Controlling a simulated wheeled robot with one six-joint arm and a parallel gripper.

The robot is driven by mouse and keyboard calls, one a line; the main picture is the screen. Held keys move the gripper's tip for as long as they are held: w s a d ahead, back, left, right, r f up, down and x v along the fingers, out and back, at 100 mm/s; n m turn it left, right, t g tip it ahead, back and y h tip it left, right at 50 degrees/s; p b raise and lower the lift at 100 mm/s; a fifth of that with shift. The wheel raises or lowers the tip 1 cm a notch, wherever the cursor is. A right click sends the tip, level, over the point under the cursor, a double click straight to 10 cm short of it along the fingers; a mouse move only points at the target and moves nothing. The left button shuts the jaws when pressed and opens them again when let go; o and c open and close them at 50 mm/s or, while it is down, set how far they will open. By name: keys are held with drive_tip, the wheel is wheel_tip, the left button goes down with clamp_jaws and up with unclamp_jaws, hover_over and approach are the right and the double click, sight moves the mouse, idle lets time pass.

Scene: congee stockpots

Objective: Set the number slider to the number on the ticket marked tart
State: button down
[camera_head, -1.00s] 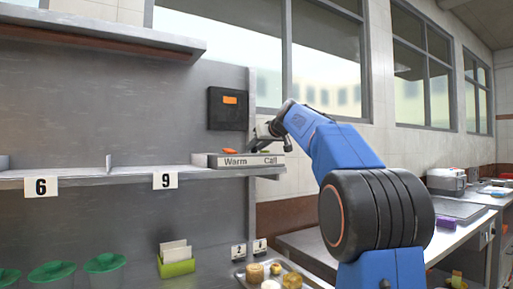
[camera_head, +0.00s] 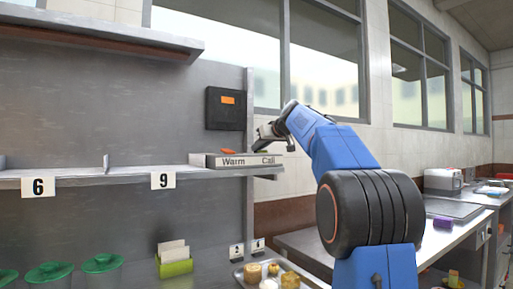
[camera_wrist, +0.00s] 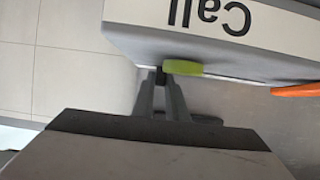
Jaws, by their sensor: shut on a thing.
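A grey box labelled Warm and Call (camera_head: 239,161) sits at the right end of the shelf, with an orange piece (camera_head: 227,152) near Warm. In the wrist view a yellow-green piece (camera_wrist: 185,67) sits by the word Call, and the orange piece shows at the right edge. My gripper (camera_head: 264,140) is at the Call end. In the wrist view its fingers (camera_wrist: 160,78) are close together at the left end of the yellow-green piece, shut on it; the exact contact is hard to see. I cannot make out a ticket marked tart or a number slider.
Number plates 6 (camera_head: 38,187) and 9 (camera_head: 163,181) hang on the shelf edge. Below are a green holder with blank-looking cards (camera_head: 175,265), green-lidded containers (camera_head: 102,263) and a tray (camera_head: 240,275) with round items. A dark box (camera_head: 226,108) is on the wall.

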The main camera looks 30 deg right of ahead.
drive_tip(key=shift+d, duration=0.15)
drive_tip(key=c, duration=1.8)
unclamp_jaws()
drive_tip(key=shift+d, duration=0.15)
drive_tip(key=shift+o, duration=0.2)
drive_tip(key=shift+s, duration=0.1)
drive_tip(key=v, duration=1.7)
drive_tip(key=shift+s, duration=0.2)
